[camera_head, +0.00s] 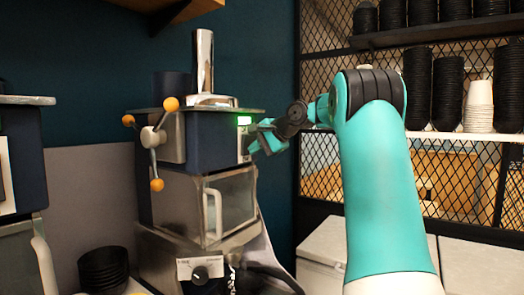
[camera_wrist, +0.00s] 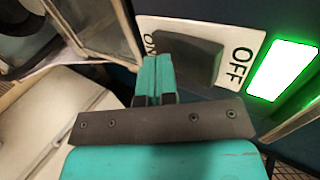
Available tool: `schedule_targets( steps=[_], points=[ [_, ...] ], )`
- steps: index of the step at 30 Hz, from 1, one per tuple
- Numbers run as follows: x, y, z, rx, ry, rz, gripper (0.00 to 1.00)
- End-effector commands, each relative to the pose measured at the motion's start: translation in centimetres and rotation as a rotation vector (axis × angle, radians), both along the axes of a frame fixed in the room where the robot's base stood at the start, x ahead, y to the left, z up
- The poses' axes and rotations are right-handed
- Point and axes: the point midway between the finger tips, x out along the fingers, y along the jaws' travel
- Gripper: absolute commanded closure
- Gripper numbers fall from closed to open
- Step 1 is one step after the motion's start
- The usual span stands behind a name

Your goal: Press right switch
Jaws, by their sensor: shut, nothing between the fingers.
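The switch (camera_wrist: 198,52) is a dark rocker on a white plate marked ON and OFF, seen in the wrist view. It sits on the side of the blue and silver machine (camera_head: 215,135) in the head view. A bright green light (camera_wrist: 284,70) glows beside the OFF end, and it also shows in the head view (camera_head: 244,120). My gripper (camera_wrist: 155,68) is shut and empty, with its teal fingertips in front of the rocker's ON end. I cannot tell whether they touch it. In the head view my gripper (camera_head: 254,143) is close against the machine's right side.
A second machine (camera_head: 20,180) stands at the left edge. Black bowls (camera_head: 103,270) are stacked between the machines. The machine has a lever with orange knobs (camera_head: 157,143) and a lower dial (camera_head: 200,273). Shelves of black and white cups (camera_head: 478,105) stand behind mesh at the right.

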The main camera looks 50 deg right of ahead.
Motion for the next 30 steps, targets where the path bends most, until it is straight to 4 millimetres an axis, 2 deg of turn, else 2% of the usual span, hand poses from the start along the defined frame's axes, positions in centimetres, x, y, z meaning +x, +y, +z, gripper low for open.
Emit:
schedule_targets(
  steps=[16,30],
  points=[
    [-0.1,-0.1,1.9,-0.002,-0.003,-0.001,1.0],
    [-0.3,0.0,1.9,-0.001,-0.002,0.001,1.0]
  ],
)
